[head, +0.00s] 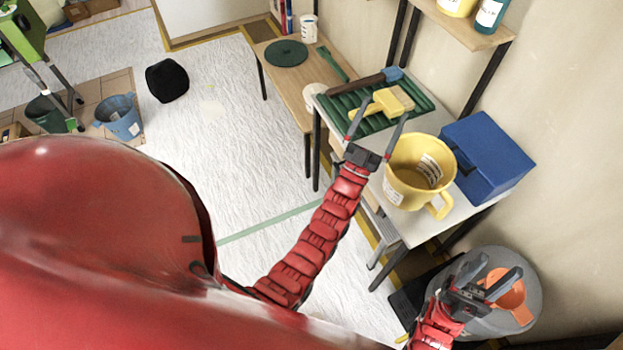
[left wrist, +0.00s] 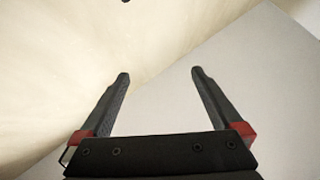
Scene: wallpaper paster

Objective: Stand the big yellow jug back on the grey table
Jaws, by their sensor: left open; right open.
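The big yellow jug (head: 398,193) stands upright on the grey table (head: 405,228), its mouth facing up and its handle toward the lower right. My left gripper (head: 380,116) is open and empty, just left of and beyond the jug's rim in the head view. Its right finger is close to the rim; I cannot tell whether they touch. In the left wrist view the open left gripper (left wrist: 158,80) has nothing between its fingers, and the jug is not seen. My right gripper (head: 499,265) is open at the lower right, below the table.
A blue box (head: 490,160) stands right of the jug. A yellow brush (head: 385,104) lies on a green ridged tray (head: 340,118) at the table's far end. A shelf (head: 470,28) overhangs behind.

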